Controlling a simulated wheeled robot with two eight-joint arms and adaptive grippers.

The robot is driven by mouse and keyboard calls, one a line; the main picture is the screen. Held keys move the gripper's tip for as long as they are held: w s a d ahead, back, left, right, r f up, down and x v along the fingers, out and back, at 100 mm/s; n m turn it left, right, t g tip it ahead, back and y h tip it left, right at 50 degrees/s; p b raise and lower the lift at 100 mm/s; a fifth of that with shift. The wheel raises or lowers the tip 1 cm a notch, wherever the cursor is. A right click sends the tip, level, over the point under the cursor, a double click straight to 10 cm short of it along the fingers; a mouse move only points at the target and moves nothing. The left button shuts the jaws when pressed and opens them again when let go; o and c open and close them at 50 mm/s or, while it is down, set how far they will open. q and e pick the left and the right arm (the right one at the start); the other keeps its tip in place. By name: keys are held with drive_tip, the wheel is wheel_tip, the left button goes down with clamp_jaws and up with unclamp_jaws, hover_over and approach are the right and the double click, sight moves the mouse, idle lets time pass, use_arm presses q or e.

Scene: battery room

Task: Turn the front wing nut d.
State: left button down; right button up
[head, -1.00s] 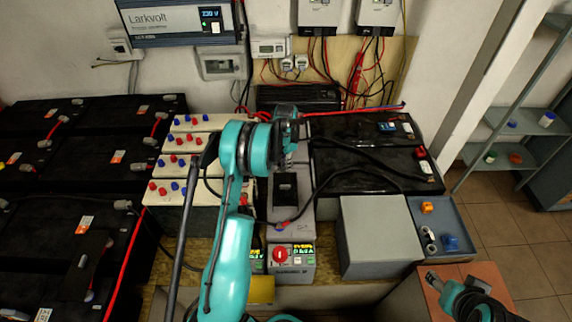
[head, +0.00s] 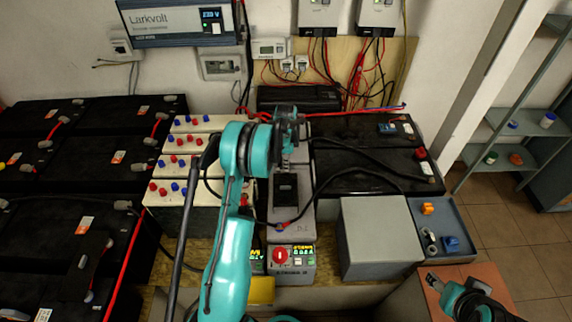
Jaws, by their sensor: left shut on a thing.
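My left gripper (head: 288,157) reaches in from the left over the long grey battery case (head: 291,222) in the middle. It points down at the case's far part, behind the black patch on its top. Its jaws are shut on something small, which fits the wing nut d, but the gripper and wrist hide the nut. A black cable with a red end lies at the near end of the case. My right gripper (head: 433,281) is low at the right, apart from the batteries; its finger gap is too small to read.
A grey box (head: 380,238) and a blue-grey tray (head: 447,215) with small orange and blue parts stand at the right. Black batteries (head: 365,170) with looping cables lie right of the gripper. Cream batteries (head: 178,190) with red and blue caps stand left.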

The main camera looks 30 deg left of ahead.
idle(0.3)
use_arm(q)
drive_tip(key=c, duration=1.6)
unclamp_jaws()
drive_tip(key=shift+r, duration=0.1)
wheel_tip(320, 180, up, 12)
